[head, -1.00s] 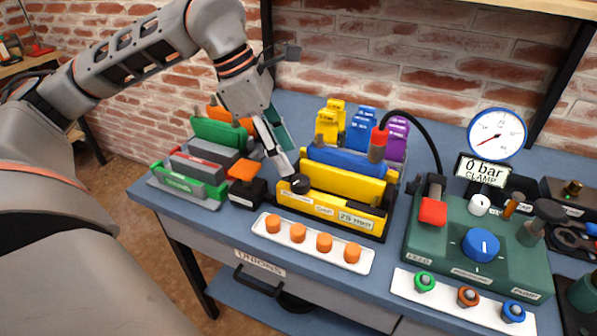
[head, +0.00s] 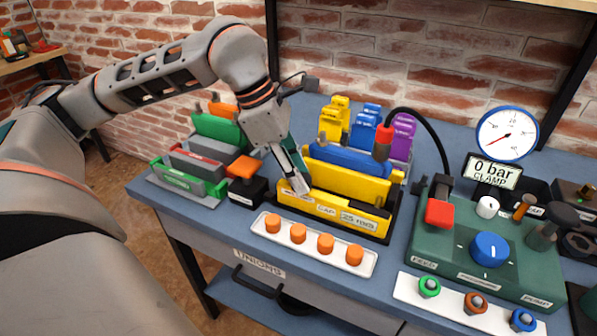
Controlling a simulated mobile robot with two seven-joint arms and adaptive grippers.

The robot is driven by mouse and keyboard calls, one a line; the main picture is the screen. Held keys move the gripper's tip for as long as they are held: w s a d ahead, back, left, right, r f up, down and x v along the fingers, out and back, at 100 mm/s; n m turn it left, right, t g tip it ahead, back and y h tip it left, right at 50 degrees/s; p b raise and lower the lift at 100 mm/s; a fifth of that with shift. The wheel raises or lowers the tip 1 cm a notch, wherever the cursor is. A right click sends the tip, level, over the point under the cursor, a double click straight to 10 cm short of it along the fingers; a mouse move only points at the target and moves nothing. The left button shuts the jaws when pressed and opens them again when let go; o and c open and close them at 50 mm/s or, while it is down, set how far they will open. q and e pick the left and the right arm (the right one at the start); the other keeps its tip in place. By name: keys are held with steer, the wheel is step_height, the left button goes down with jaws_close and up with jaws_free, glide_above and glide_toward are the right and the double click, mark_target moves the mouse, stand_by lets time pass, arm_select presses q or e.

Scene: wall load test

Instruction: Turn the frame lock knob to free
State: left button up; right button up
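My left gripper (head: 298,186) points down at the frame's left end. Its fingertips cover the spot where a round black knob sits in the earlier view, so the knob is hidden now. I cannot tell whether the fingers are around it, or open or shut. No lock lettering is readable. My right gripper is not in view.
A white strip with orange unions (head: 315,262) lies in front. Left are green and grey blocks (head: 187,180) and an orange-topped black box (head: 247,191). A black hose arches behind.

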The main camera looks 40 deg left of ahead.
arm_select(q)
steer(key=shift+s+r+n+p, duration=0.1)
steer(key=shift+r+n+p, duration=0.1)
steer(key=shift+n+p, duration=0.3)
steer(key=shift+d+n+t+y, duration=0.1)
steer(key=shift+n+t+y, duration=0.2)
steer(key=shift+n, duration=0.7)
steer(key=shift+n+t+y+p, duration=0.3)
steer(key=shift+n+p, duration=0.1)
steer(key=shift+n, duration=0.2)
steer(key=shift+f, duration=0.15)
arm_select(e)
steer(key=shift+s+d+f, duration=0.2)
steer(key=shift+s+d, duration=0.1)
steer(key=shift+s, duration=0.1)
arm_select(q)
steer(key=o, duration=1.1)
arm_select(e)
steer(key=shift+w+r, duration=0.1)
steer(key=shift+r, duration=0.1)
